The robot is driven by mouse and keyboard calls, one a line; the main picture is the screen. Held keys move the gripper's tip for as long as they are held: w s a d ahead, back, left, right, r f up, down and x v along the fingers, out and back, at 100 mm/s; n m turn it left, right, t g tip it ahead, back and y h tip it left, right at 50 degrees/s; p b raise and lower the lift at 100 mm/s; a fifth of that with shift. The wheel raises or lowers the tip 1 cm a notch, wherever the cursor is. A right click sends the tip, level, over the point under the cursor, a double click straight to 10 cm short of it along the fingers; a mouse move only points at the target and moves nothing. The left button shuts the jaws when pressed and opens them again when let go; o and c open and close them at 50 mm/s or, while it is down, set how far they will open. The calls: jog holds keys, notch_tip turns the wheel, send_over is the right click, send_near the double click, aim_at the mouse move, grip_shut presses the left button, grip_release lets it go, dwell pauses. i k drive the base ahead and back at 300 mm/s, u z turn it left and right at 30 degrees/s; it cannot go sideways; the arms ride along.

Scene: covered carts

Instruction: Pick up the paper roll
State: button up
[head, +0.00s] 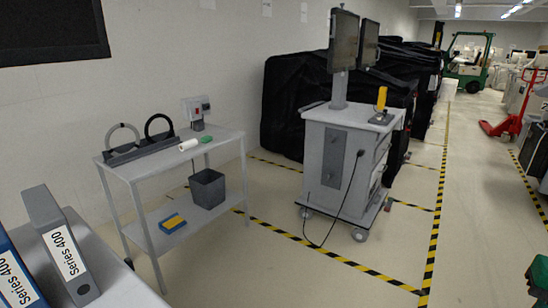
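The paper roll (188,145) is a small white cylinder lying on its side on the top of a grey metal table (215,150) against the left wall. It lies near the middle of the tabletop, with a small green object (207,139) just to its right. Nothing covers it in the head view. My gripper is not in view.
A dark bin (207,188) and a blue-yellow item (173,223) sit on the lower shelf. A monitor cart (340,160) stands right. Binders (60,245) are front left. Floor in front is clear.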

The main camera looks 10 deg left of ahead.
aim_at(184, 146)
jog(key=u, duration=0.15)
jog(key=i, duration=1.35)
jog(key=u, duration=0.8)
jog(key=i, duration=1.65)
jog(key=u, duration=0.45)
